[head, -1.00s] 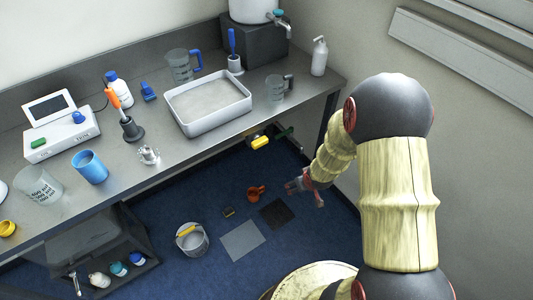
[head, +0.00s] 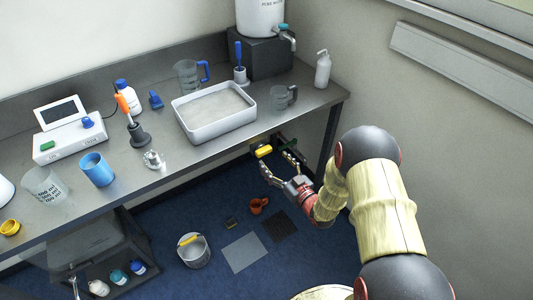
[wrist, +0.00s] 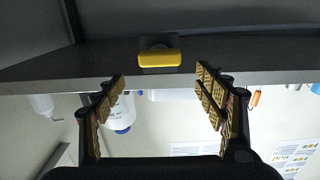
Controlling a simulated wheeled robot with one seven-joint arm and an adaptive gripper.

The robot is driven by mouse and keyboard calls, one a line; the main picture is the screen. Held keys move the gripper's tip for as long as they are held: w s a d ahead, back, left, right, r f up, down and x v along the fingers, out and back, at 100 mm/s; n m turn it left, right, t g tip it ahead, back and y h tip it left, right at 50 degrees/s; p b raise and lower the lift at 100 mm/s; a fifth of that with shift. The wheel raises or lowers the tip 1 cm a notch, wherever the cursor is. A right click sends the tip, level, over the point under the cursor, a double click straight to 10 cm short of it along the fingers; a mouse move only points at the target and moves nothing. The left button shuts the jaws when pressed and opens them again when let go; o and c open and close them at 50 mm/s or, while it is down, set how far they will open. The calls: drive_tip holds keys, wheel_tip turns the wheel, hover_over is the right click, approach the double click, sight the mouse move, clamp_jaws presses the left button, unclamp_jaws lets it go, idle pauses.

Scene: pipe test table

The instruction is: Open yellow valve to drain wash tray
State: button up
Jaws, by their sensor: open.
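The yellow valve handle (head: 264,151) sits under the front edge of the bench, below the white wash tray (head: 215,113). In the wrist view the yellow handle (wrist: 160,59) lies crosswise ahead, between and beyond my fingertips. My gripper (head: 278,162) is open and empty, just below and to the right of the handle, its fingers pointing toward it. In the wrist view my gripper (wrist: 160,85) has its two padded fingers spread wider than the handle, with no contact visible. The tray holds a pale, flat content. The pipework behind the handle is mostly hidden.
The grey bench (head: 185,158) carries a blue cup (head: 97,170), glass beakers and a white instrument (head: 70,135). The bench leg (head: 328,138) is close to my gripper's right.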

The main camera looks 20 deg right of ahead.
sight(266, 151)
drive_tip(key=shift+b+x, duration=0.7)
drive_tip(key=shift+x, duration=2.4)
drive_tip(key=shift+c, duration=1.1)
drive_tip(key=c, duration=0.9)
